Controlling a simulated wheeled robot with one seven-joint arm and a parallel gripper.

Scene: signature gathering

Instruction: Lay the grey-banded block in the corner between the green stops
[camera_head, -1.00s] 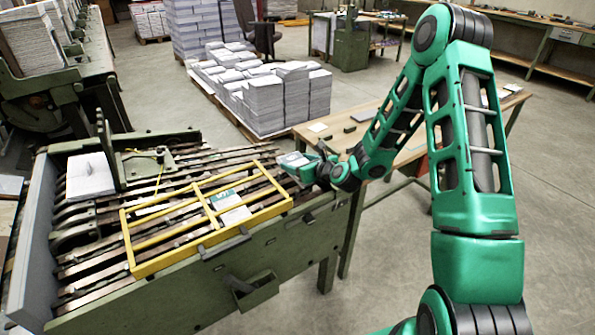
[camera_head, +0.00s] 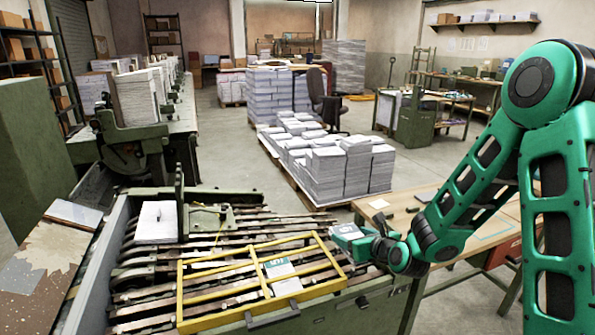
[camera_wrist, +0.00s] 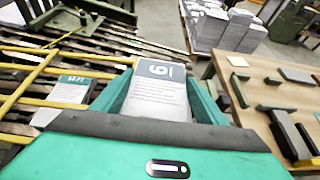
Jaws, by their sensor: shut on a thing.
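The grey-banded block (camera_wrist: 158,98) is a pale stack with printed lines and a numeral on its grey band. My gripper (camera_head: 357,238) is shut on it, with a finger on each side in the wrist view. In the head view it is above the right end of the slatted green machine, near the yellow frame, and the block is mostly hidden by my fingers. A green upright plate (camera_head: 182,206) and a low green bracket (camera_head: 212,219), apparently the stops, stand at the machine's far left side, well away from my gripper. I cannot make out their corner clearly.
A yellow frame (camera_head: 262,267) lies over the slats with a teal-banded block (camera_head: 282,277) inside it. A white block (camera_head: 156,222) sits left of the upright plate. A wooden table (camera_head: 480,225) with small dark pieces stands right. Paper stacks (camera_head: 340,165) stand on a pallet behind.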

